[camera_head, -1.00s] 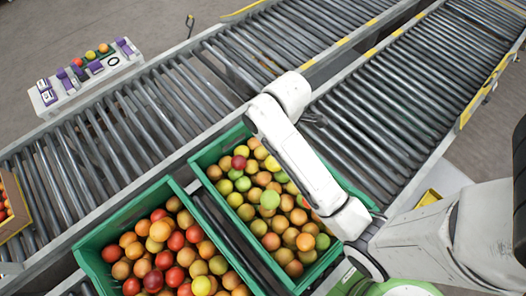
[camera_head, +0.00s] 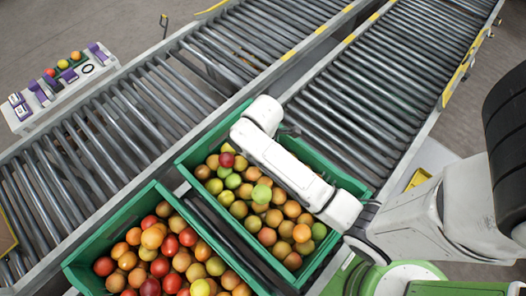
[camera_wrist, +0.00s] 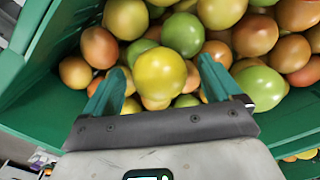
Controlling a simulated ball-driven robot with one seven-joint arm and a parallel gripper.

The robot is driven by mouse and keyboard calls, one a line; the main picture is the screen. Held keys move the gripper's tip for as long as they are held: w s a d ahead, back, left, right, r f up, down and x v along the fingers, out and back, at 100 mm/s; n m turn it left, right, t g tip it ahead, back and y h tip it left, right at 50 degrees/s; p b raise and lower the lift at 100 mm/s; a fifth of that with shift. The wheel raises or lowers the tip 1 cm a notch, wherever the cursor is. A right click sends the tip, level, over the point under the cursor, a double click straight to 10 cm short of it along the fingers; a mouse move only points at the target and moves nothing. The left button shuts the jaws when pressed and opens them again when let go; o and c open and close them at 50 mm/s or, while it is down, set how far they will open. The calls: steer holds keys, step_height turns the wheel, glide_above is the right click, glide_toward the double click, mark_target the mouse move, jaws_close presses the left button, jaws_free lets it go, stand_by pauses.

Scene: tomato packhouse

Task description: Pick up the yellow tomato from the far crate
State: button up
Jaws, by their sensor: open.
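In the wrist view a yellow tomato (camera_wrist: 160,76) lies on the pile in a green crate, among orange and green ones. My gripper (camera_wrist: 160,66) is open, with one finger on each side of the yellow tomato in the picture. I cannot tell whether the fingers touch it. In the head view the crate under my arm (camera_head: 181,166) holds green, orange and red tomatoes, and my arm covers its right part. My gripper is hidden there below the arm's end, and I cannot pick out the yellow tomato.
A second green crate (camera_head: 118,224) with mostly red and orange tomatoes stands at the lower left. A roller conveyor (camera_head: 120,125) runs behind the crates, and another (camera_head: 385,85) runs to the upper right. Crate walls (camera_wrist: 40,45) are close to my gripper.

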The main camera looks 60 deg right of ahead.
steer(key=shift+f, duration=0.15)
steer(key=c, duration=0.8)
steer(key=shift+c, duration=0.2)
